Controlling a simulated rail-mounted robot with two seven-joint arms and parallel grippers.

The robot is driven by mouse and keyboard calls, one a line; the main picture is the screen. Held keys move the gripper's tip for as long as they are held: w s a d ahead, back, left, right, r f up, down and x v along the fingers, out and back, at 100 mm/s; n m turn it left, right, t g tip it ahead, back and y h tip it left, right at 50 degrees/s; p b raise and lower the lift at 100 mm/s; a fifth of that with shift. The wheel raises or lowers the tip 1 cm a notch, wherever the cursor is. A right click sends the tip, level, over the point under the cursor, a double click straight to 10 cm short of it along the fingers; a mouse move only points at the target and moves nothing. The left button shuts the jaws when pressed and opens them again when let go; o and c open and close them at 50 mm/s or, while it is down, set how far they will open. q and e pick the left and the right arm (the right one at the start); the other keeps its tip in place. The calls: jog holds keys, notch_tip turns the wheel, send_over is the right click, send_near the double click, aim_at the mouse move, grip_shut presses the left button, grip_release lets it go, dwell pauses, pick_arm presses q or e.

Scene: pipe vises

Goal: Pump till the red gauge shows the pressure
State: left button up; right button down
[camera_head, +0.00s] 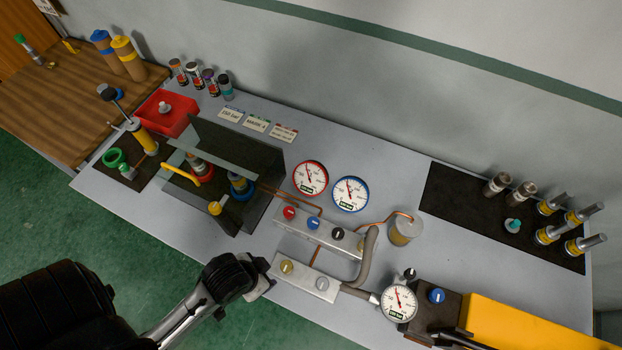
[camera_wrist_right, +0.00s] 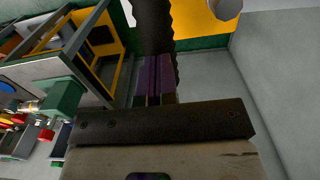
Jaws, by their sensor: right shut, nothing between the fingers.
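The red-rimmed gauge (camera_head: 310,178) stands on the bench in the head view; its thin needle points up and slightly left, and its numbers are too small to read. A yellow pump-like body (camera_head: 530,325) with a dark block and dark bars beside it is at the lower right, cut by the frame edge. My right gripper (camera_wrist_right: 153,84) is shut and empty in the right wrist view, with the bench off to the left; I cannot place it in the head view. My left arm reaches in from the lower left, but its fingers do not show.
A blue-rimmed gauge (camera_head: 350,193) is beside the red one, and a white gauge (camera_head: 399,303) is nearer. A valve block (camera_head: 318,231) with red, blue and black knobs and a lower block (camera_head: 304,281) stand between. Several fittings stand on the dark mat (camera_head: 447,195) at right.

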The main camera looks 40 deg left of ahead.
notch_tip(320, 180, up, 8)
jog(key=a+p, duration=0.2)
jog(key=p, duration=0.4)
jog(key=shift+s+r, duration=0.2)
jog(key=shift+s, duration=0.15)
jog(key=shift+r, duration=0.1)
notch_tip(320, 180, up, 5)
jog(key=p, duration=0.3)
dwell(0.4)
